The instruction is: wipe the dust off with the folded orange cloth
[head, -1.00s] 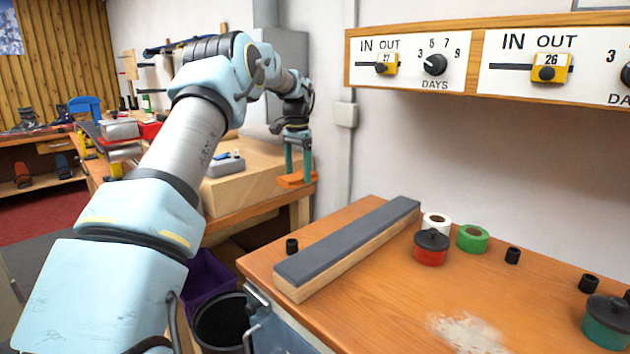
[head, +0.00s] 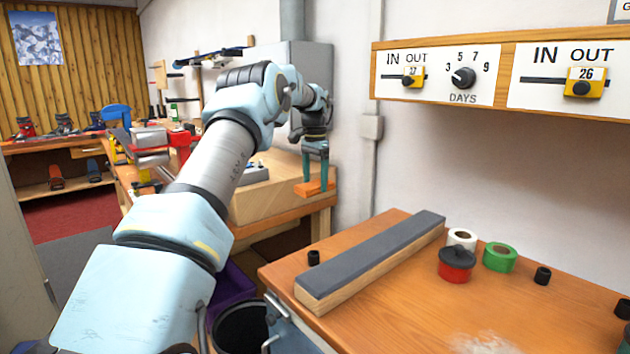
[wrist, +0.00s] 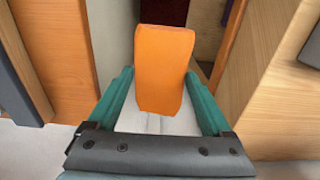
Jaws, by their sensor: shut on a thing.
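My gripper (head: 316,172) is shut on the folded orange cloth (head: 314,188) and holds it in the air beside the wooden block on the far bench. In the wrist view the cloth (wrist: 162,68) sits between my two teal fingers (wrist: 160,103). The dust (head: 482,343) is a pale patch on the near orange-brown bench top (head: 395,305), cut by the bottom edge of the head view. My gripper is well apart from the dust.
A long grey-topped wooden bar (head: 372,262) lies along the near bench's left side. A red lidded pot (head: 456,264), a white roll (head: 462,239), a green roll (head: 500,257) and small black cups (head: 542,275) stand on this bench. A dark bin (head: 240,330) is below its left edge.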

